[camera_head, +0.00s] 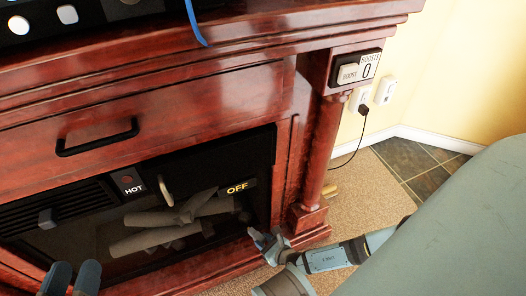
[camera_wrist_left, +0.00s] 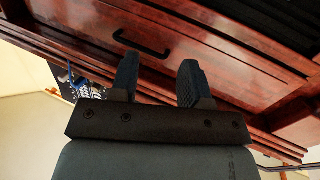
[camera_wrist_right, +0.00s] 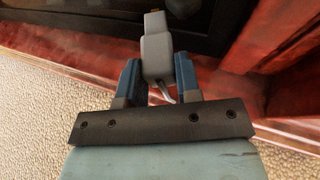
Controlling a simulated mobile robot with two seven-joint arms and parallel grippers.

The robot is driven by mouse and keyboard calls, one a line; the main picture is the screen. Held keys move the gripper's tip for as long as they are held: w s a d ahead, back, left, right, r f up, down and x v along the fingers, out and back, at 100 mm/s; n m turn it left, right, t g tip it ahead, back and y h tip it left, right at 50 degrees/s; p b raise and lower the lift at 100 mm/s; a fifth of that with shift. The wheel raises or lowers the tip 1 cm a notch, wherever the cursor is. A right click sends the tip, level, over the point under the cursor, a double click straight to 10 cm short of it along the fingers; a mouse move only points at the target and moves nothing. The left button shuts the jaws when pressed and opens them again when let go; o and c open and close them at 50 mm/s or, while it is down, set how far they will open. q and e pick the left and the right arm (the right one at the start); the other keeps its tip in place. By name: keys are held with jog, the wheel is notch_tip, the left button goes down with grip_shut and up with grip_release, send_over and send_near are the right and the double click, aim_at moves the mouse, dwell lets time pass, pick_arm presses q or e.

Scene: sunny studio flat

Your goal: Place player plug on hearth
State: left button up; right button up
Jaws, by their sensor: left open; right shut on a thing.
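The grey plug (camera_wrist_right: 156,48) is between the fingers of my right gripper (camera_wrist_right: 158,78), with a short piece of its cord showing below. In the head view my right gripper (camera_head: 268,243) is low at the front of the wooden fireplace (camera_head: 220,92), by the red base ledge (camera_head: 232,262) that looks like the hearth. I cannot tell whether the plug touches the ledge. My left gripper (camera_head: 70,278) is open and empty at the lower left, in front of the fireplace. It also shows in the left wrist view (camera_wrist_left: 157,80).
A black plug (camera_head: 363,110) sits in the wall outlet (camera_head: 385,90), its cord hanging to the carpet (camera_head: 350,190). A boost switch box (camera_head: 357,70) is on the column top. The drawer handle (camera_head: 97,138) sticks out. Dark floor tiles lie at right.

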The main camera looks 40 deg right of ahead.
notch_tip(320, 180, down, 3)
jog(key=shift+b, duration=0.45)
notch_tip(320, 180, down, 4)
jog(key=shift+r+b, duration=0.2)
jog(key=shift+b, duration=1.05)
jog(key=shift+f, duration=0.3)
jog(key=shift+r, duration=0.15)
pick_arm(q)
jog(key=w+m, duration=0.1)
jog(key=w+a+m+t+h, duration=0.1)
jog(key=m, duration=0.1)
jog(key=shift+a+r, duration=0.2)
jog(key=shift+r, duration=0.15)
jog(key=shift+d+t, duration=0.1)
jog(key=shift+t, duration=0.2)
pick_arm(e)
jog(key=o, duration=0.9)
jog(key=shift+f, duration=0.2)
